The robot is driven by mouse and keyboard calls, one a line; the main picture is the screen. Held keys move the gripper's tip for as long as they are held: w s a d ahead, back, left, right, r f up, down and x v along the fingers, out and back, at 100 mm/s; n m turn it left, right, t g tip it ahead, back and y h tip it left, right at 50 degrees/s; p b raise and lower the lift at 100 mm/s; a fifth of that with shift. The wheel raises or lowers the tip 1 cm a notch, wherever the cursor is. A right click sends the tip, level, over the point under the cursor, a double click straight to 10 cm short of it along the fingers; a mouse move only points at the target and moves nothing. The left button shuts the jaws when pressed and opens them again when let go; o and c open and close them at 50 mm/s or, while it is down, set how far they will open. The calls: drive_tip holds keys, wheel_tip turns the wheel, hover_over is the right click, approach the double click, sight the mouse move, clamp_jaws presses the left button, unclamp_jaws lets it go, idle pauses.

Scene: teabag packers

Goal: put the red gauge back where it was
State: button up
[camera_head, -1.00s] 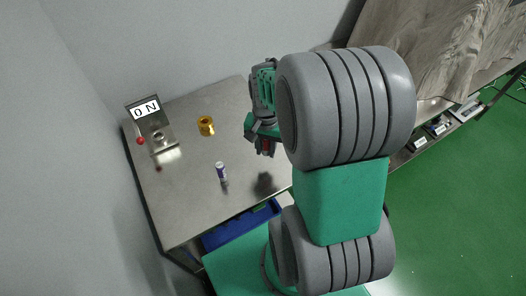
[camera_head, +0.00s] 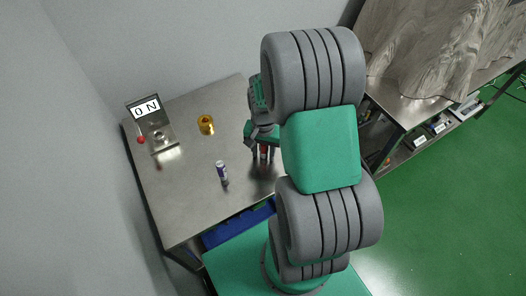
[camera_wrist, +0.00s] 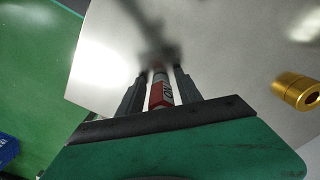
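The red gauge (camera_wrist: 159,92) is a small red block with a grey upper part and dark marking. In the wrist view it sits between the two fingers of my gripper (camera_wrist: 158,84), which appear shut on it. In the head view my gripper (camera_head: 262,153) is low over the right part of the metal table (camera_head: 190,205), and a bit of red shows between the fingers. I cannot tell whether the gauge touches the table. My arm hides part of the table on the right.
A gold cylinder (camera_head: 206,124) and a small purple-and-white can (camera_head: 222,171) stand left of my gripper. A device with a display (camera_head: 146,108) and a red knob (camera_head: 141,140) are at the back left. A blue bin (camera_head: 225,231) is below the front edge.

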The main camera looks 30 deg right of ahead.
drive_tip(key=shift+o, duration=0.6)
drive_tip(key=shift+r, duration=0.5)
drive_tip(key=r, duration=1.2)
drive_tip(key=shift+a+b, duration=0.3)
drive_tip(key=shift+b, duration=0.1)
drive_tip(key=s+a+r+n+t, duration=0.3)
drive_tip(key=s+a+r+n, duration=0.3)
drive_tip(key=a+n, duration=0.3)
drive_tip(key=shift+a+r+t, duration=0.3)
drive_tip(key=shift+a+r, duration=0.45)
drive_tip(key=shift+a, duration=0.3)
